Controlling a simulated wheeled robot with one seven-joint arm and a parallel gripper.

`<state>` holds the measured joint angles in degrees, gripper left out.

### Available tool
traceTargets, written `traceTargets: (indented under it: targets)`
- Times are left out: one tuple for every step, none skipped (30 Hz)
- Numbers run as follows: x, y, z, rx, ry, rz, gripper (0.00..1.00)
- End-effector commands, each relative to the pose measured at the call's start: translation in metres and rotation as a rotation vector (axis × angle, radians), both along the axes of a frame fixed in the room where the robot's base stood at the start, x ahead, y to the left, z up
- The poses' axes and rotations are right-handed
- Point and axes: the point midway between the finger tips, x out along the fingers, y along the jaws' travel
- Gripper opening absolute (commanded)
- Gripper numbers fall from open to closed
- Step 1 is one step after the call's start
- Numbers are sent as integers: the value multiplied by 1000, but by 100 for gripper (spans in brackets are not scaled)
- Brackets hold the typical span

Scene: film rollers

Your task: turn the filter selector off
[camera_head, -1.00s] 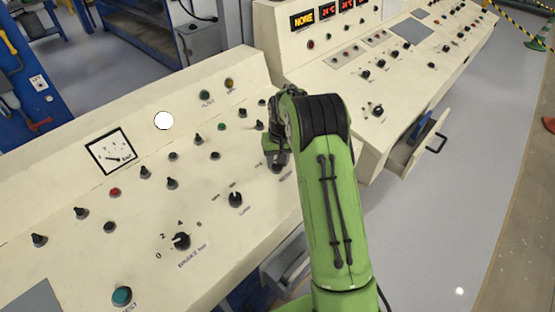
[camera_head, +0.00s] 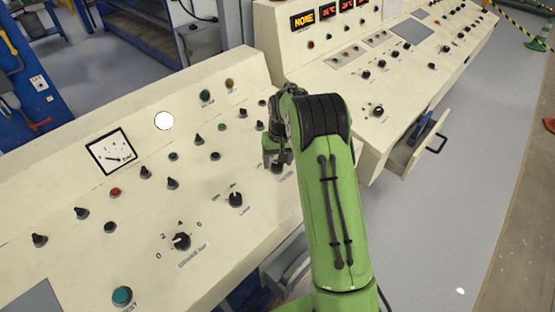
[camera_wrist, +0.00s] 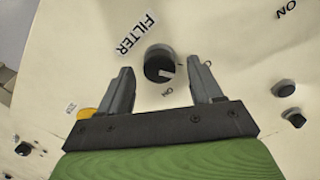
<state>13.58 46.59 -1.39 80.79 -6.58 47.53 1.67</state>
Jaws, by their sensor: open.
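The filter selector (camera_wrist: 155,62) is a round black knob on the cream panel, beside the printed word FILTER in the wrist view. Whether the fingers reach down around the knob I cannot tell. In the head view my gripper (camera_head: 274,155) is over the right end of the near panel, and the arm hides part of that area.
Several other black knobs stand on the near panel, including the brake knob (camera_head: 181,241) and the lamp knob (camera_head: 235,199). A yellow button (camera_wrist: 85,113) is near the left finger. An open drawer (camera_head: 424,150) sticks out from the right console.

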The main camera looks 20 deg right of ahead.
Motion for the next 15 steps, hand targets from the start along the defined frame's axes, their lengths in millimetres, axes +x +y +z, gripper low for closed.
traceTargets:
  targets:
    - [0, -1, 10, -1, -6, 0, 65]
    - [0, -1, 16, -1, -7, 0, 65]
    - [-1, -1, 26, -1, -7, 0, 65]
    - [-2, -2, 35, -2, -9, 0, 65]
    - [-3, -2, 43, -2, -8, 0, 65]
    - [-4, -2, 56, -2, -9, 0, 65]
    - [-4, -3, 64, -2, -9, 0, 65]
    - [-6, -3, 73, -2, -8, 0, 65]
    - [-7, -3, 84, -2, -8, 0, 65]
    - [-7, -4, 93, -1, -9, 0, 65]
    - [-8, -4, 101, -1, -8, 0, 65]
    - [-10, -4, 112, 0, -7, 1, 65]
    - [-10, -4, 119, -1, -8, 1, 65]
    - [-11, -5, 126, -1, -7, 1, 65]
    - [-12, -5, 134, -1, -6, 1, 65]
